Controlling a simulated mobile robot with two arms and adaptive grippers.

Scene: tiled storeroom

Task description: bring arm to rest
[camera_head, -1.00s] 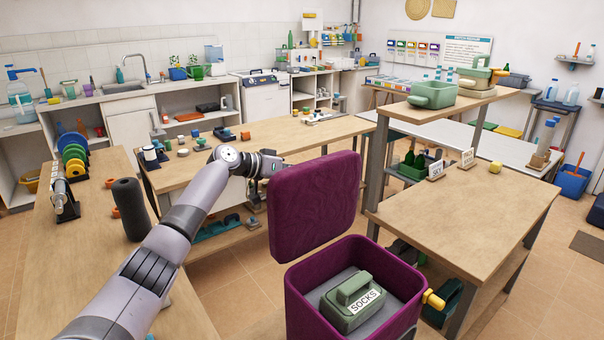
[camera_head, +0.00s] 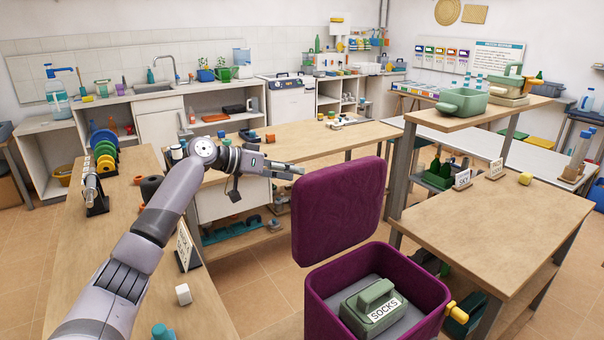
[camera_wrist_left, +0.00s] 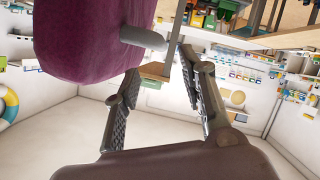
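My left arm (camera_head: 150,230) comes in from the lower left and reaches over the wooden bench. Its gripper (camera_head: 272,182) is left of the raised purple lid (camera_head: 338,208), with its fingers spread and nothing between them. The left wrist view shows the two dark fingers (camera_wrist_left: 158,88) apart and empty, with the purple lid (camera_wrist_left: 85,40) close by at the upper left. The open purple box (camera_head: 325,308) holds a green block labelled SOCKS (camera_head: 372,305). My right gripper is not in view.
A wooden table (camera_head: 490,215) with a shelf stands on the right. The left bench (camera_head: 80,260) carries coloured discs (camera_head: 104,150), a small white cube (camera_head: 183,294) and a sign (camera_head: 185,246). Tiled floor (camera_head: 240,285) is clear between the bench and the box.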

